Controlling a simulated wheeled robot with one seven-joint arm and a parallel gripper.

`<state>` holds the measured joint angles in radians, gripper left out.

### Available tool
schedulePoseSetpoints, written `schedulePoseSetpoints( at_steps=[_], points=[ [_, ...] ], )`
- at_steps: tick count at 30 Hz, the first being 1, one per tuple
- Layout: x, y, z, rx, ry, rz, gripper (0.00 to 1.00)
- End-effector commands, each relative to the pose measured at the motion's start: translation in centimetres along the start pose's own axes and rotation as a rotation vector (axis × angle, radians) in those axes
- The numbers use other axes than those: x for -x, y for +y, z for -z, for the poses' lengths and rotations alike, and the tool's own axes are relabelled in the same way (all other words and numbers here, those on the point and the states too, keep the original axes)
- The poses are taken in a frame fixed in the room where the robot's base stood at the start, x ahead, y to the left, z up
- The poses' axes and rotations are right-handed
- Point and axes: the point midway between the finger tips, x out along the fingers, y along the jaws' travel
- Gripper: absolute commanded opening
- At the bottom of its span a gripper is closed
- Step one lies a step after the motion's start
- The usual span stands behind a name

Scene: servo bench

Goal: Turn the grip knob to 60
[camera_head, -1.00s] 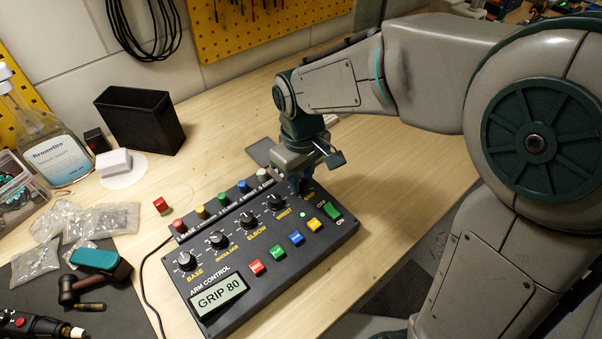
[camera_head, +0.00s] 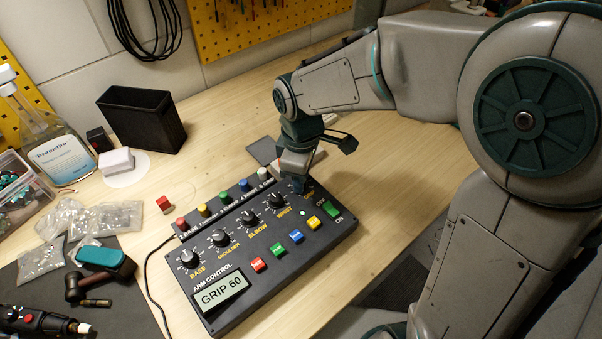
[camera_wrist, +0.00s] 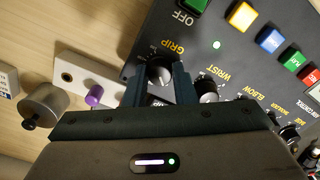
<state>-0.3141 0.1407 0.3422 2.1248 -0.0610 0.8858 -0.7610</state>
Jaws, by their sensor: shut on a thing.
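The black arm control box (camera_head: 215,323) lies on the wooden bench, and its display (camera_head: 221,291) reads "GRIP 60". The grip knob (camera_wrist: 161,72) is a black knob with a light top, beside the yellow word GRIP in the wrist view. My gripper (camera_wrist: 159,80) is shut on it, one finger on each side. In the head view my gripper (camera_head: 299,186) reaches down to the far right end of the box and hides the knob.
The wrist knob (camera_wrist: 207,90) stands close beside my gripper's finger. Elbow, shoulder and base knobs (camera_head: 188,258) line the box. Coloured buttons (camera_head: 296,236) and a green switch (camera_head: 332,209) are near. A red cube (camera_head: 164,203) lies left of the box.

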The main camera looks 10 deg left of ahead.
Motion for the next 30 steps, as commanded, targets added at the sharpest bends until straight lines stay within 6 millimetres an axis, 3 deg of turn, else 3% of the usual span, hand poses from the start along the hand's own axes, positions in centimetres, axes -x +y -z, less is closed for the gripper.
schedulePoseSetpoints(
  at_steps=[10, 11, 12, 13, 23, 30],
  points=[
    [0.2, 0.1, 0.1, 0.001, 0.004, -0.004, 0.01],
    [0.2, 0.1, 0.1, 0.001, 0.004, -0.004, 0.32],
    [0.2, 0.1, 0.1, 0.001, 0.004, -0.004, 0.43],
    [0.1, 0.1, 0.1, 0.001, 0.004, -0.004, 0.46],
    [0.4, 0.1, 0.1, 0.0, 0.002, -0.002, 0.46],
    [4.3, 0.1, 0.1, -0.001, 0.005, -0.006, 0.46]
  ],
)
